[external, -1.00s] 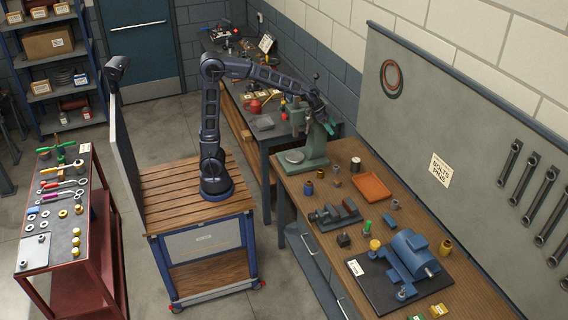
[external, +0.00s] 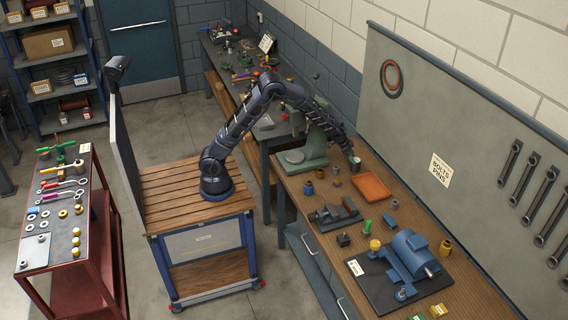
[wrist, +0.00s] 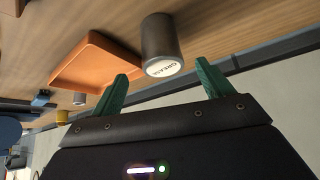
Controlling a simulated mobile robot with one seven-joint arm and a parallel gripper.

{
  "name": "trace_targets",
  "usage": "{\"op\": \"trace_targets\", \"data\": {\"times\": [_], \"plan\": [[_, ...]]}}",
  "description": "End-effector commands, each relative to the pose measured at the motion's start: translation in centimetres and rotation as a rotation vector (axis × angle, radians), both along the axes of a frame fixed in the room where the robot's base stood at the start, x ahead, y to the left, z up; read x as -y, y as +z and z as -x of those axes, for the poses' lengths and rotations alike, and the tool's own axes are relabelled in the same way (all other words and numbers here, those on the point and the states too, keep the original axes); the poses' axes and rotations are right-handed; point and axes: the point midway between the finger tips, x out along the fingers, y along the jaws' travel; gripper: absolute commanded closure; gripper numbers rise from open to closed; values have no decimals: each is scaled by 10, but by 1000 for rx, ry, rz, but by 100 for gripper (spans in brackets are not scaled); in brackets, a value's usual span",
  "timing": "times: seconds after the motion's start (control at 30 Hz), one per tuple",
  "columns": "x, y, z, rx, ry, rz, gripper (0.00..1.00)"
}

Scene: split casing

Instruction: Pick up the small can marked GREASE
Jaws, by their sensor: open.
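The small dark grey can marked GREASE (wrist: 161,40) stands on the wooden workbench, its white top label facing my wrist camera. In the external view the can (external: 356,167) is close below the end of my arm, partly hard to make out. My gripper (wrist: 162,70) is open, with its two green fingers apart and empty. In the wrist view the can's labelled end appears between the fingertips, with no visible contact. In the external view my gripper (external: 349,151) is just above the can.
An orange tray (external: 371,187) lies close beside the can. Small cylinders, a vise (external: 334,215) and a blue motor (external: 411,252) are nearer the front. The pegboard wall (external: 430,130) rises behind the bench.

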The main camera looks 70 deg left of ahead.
Motion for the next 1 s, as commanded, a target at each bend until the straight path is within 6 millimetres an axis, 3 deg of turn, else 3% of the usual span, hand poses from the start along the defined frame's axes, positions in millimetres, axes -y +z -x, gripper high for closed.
{"op": "trace_targets", "data": {"times": [0.43,0.73,1.0], "plan": [[2,-28,-14,-2,9,-5,21],[10,-60,-33,-3,9,-6,21],[13,-69,-39,-1,7,-5,21]]}}
